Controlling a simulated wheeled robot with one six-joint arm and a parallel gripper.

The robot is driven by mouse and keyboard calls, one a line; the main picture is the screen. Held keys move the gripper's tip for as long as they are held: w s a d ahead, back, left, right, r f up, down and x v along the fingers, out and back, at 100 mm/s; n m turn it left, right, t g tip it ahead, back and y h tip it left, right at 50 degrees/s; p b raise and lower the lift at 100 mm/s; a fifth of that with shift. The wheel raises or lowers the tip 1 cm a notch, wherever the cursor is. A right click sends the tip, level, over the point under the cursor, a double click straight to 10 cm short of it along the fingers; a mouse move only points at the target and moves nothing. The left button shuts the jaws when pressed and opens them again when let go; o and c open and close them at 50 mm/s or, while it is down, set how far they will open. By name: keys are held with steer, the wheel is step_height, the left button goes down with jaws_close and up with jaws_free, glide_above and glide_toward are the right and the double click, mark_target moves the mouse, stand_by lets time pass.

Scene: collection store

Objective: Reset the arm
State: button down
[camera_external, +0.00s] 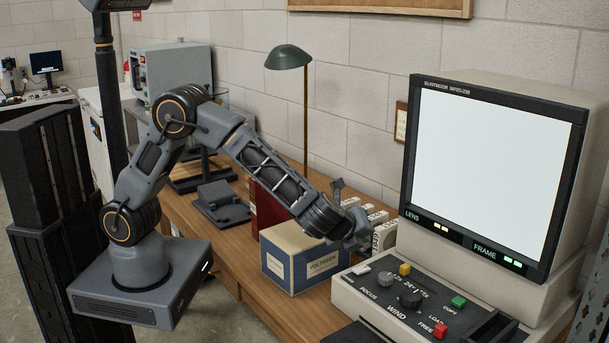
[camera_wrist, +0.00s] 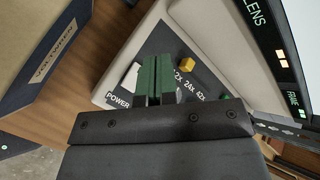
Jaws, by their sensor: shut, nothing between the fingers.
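My arm reaches from its base on the left, over the wooden desk, toward the reader machine. My gripper (camera_external: 361,240) hangs just above the left end of the machine's control panel, beside the blue and cream box. In the wrist view its green fingers (camera_wrist: 155,80) are together with nothing between them. They stand in front of the panel near the "POWER" label and hide part of it. Whether the fingertips touch the panel cannot be told.
The blue and cream box (camera_external: 301,256) stands close left of my gripper. The reader's screen (camera_external: 490,165) rises to the right. Its panel carries knobs and a yellow button (camera_wrist: 187,65). A green lamp (camera_external: 289,58) and a red book (camera_external: 266,208) are behind my arm.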

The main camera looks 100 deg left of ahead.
steer(key=s+f+n, duration=0.1)
steer(key=s+f+n+g, duration=0.1)
steer(key=s, duration=0.1)
steer(key=s+f+n+g, duration=0.1)
steer(key=shift+s+d+f+h, duration=0.15)
steer(key=shift+s+d+h, duration=0.05)
steer(key=shift+h, duration=0.2)
steer(key=s+d+r+n+h, duration=0.2)
steer(key=s+r+n, duration=0.1)
steer(key=s, duration=0.5)
steer(key=s+d+r+n+h+p, duration=0.1)
steer(key=s+r+n+h, duration=0.2)
steer(key=s, duration=0.5)
steer(key=s+d+r+n+h, duration=0.2)
steer(key=s+r+n, duration=0.3)
steer(key=s, duration=0.4)
steer(key=shift+d+n+g+h, duration=0.3)
steer(key=shift+n+h, duration=0.2)
steer(key=shift+n, duration=0.4)
steer(key=c, duration=1.8)
jaws_free()
steer(key=shift+c, duration=0.2)
